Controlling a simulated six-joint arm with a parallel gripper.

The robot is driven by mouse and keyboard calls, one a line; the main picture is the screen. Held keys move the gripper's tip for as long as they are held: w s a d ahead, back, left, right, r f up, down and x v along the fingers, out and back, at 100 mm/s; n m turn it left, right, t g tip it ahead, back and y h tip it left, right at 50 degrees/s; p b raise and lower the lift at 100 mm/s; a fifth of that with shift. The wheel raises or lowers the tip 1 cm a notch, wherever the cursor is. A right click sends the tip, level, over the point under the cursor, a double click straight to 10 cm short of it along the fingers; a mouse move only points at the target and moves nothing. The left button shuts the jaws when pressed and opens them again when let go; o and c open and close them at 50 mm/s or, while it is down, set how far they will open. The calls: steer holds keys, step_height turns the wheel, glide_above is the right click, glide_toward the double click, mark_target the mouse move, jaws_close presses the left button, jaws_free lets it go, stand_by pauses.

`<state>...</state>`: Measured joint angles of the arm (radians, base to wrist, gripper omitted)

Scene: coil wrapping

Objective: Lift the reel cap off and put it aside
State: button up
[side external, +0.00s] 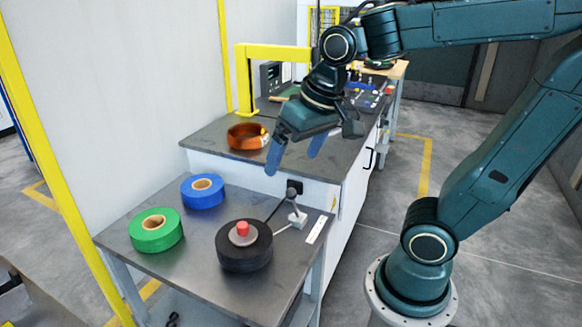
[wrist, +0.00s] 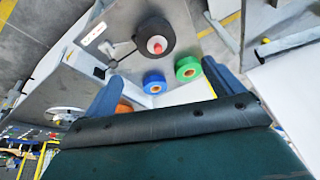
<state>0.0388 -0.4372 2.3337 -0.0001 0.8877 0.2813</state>
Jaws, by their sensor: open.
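The reel cap (side external: 242,231), a grey disc with a red knob, sits on top of the black reel (side external: 244,256) at the front of the steel table. The cap also shows in the wrist view (wrist: 156,46), centred on the black reel (wrist: 154,38). My gripper (side external: 296,158) is open and empty, with its two blue fingers apart. It is above and to the right of the cap in the side view, well clear of it. In the wrist view the fingers (wrist: 163,76) show at both sides, with the cap beyond them.
A blue roll (side external: 203,192) and a green roll (side external: 156,231) stand on the table (side external: 195,262) to the left. A small post with a thin arm (side external: 296,212) stands close to the reel's right. A copper coil (side external: 247,136) lies on the bench behind. The table's front left is bare.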

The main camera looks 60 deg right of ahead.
steer(key=w+d+f+m+g, duration=0.2)
steer(key=w+f+m, duration=0.3)
steer(key=w, duration=0.5)
steer(key=m+g, duration=0.2)
steer(key=m, duration=0.3)
glide_above(242, 224)
step_height(242, 224, down, 9)
steer(key=shift+s+a+f, duration=0.1)
steer(key=shift+f, duration=0.1)
steer(key=shift+f, duration=6.8)
steer(key=c, duration=1.2)
steer(key=shift+r, duration=0.1)
steer(key=shift+r, duration=0.45)
